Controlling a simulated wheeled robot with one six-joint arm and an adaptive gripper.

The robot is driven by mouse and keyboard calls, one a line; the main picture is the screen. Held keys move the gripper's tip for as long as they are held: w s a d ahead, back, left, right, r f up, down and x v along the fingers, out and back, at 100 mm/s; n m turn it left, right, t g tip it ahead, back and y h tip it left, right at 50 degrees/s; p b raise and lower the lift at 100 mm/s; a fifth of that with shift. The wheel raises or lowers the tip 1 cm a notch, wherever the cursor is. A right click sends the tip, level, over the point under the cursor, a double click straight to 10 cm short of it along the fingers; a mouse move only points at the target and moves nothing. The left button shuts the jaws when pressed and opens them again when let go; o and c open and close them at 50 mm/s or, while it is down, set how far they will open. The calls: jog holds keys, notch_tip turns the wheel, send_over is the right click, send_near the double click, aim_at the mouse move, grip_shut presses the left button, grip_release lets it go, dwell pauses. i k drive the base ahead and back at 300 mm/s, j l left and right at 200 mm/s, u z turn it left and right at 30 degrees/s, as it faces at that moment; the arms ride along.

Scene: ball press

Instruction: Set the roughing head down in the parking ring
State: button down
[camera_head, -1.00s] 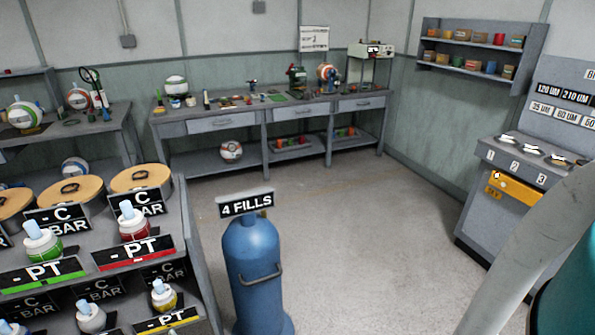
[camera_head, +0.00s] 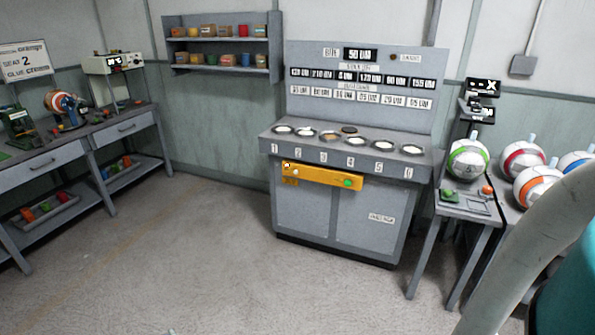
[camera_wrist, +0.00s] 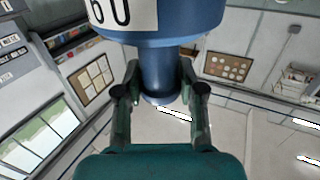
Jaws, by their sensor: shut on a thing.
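My gripper (camera_wrist: 161,97) shows in the wrist view. Its two dark fingers are shut on the narrow stem of a blue head (camera_wrist: 180,22). The head has a wide blue body and a white label that seems to read 60; its top is cut off by the frame edge. I take this to be the roughing head. In the head view the gripper and the head are out of frame. I cannot pick out the parking ring for sure. A dark round disc (camera_head: 349,129) lies on the console top behind the row of numbered round dishes.
The grey console (camera_head: 350,210) has a yellow panel (camera_head: 321,174) and a label board (camera_head: 360,80). A small stand (camera_head: 465,208) and a table with several balls (camera_head: 537,188) are at right. A workbench (camera_head: 60,158) is at left. The floor before the console is clear.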

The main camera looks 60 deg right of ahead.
aim_at(350, 129)
jog(key=i+z, duration=0.1)
jog(key=z, duration=0.3)
jog(key=i+z, duration=0.1)
jog(key=z, duration=0.3)
jog(key=i+z, duration=0.1)
jog(key=z, duration=0.3)
jog(key=i+j, duration=0.2)
jog(key=i, duration=0.3)
jog(key=i+j, duration=0.15)
jog(key=i, duration=0.3)
jog(key=i+j, duration=0.2)
jog(key=i, duration=0.3)
jog(key=i+u, duration=0.4)
jog(key=i, duration=0.4)
jog(key=i+l+u, duration=0.15)
jog(key=i+u, duration=0.3)
jog(key=i, duration=0.35)
jog(key=i+j+u, duration=0.1)
jog(key=i+u, duration=0.75)
jog(key=i+l+u, duration=0.2)
jog(key=i+u, duration=0.25)
jog(key=i+j+u, duration=0.15)
jog(key=i+u, duration=0.2)
jog(key=i+j+u, duration=0.1)
jog(key=i+u, duration=0.5)
jog(key=u, duration=0.15)
jog(key=i+z, duration=0.1)
jog(key=z, duration=4.05)
